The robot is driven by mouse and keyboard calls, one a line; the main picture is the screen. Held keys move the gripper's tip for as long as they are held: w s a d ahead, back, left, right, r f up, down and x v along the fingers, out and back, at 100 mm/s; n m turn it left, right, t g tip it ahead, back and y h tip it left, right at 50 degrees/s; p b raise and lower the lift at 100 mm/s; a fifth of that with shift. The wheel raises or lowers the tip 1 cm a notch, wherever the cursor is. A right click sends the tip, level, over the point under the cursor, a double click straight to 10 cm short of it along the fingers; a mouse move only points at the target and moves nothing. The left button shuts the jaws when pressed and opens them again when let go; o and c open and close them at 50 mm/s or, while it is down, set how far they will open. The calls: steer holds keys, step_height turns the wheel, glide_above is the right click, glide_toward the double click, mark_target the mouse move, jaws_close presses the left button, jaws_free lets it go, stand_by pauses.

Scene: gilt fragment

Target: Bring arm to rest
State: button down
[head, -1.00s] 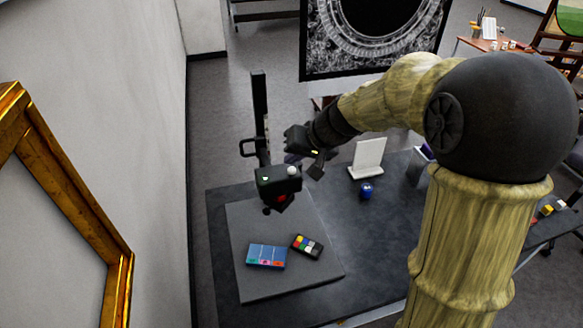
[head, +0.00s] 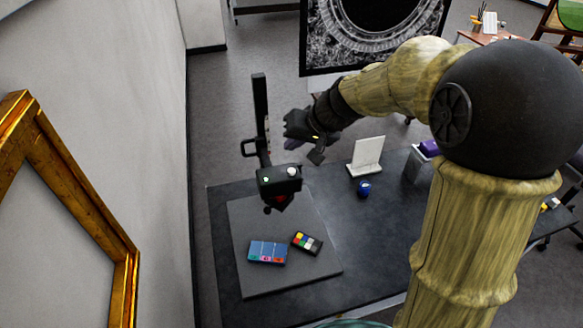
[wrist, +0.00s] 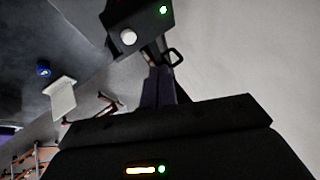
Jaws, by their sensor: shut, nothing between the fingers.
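My arm reaches in from the right of the head view, bent over the dark table (head: 330,285). My gripper (head: 293,144) is at its far end, above the table's back edge and to the right of the black stand. Its fingers look shut and empty. In the wrist view my gripper (wrist: 160,88) shows as dark, purplish fingers beyond the black housing, with nothing between them. Its fingertips are partly lost against the stand behind.
A black stand with a boxy head (head: 279,179) rises over a grey board (head: 255,222) holding a blue card (head: 267,252) and a colour chart (head: 306,243). A white panel (head: 366,156), blue object (head: 364,188) and purple-topped bin (head: 418,165) stand right. A gilt frame (head: 75,190) is left.

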steer(key=s+d+f+g+h+b, duration=0.1)
steer(key=s+d+f+h, duration=0.2)
steer(key=s+d+f, duration=0.3)
steer(key=s+d+f+m+h+b, duration=0.1)
steer(key=s+d+f+h, duration=0.2)
steer(key=s+d+f, duration=0.4)
steer(key=s+d, duration=0.2)
steer(key=s, duration=0.3)
steer(key=shift+m+g, duration=0.3)
steer(key=shift+g, duration=0.1)
steer(key=shift+s, duration=0.1)
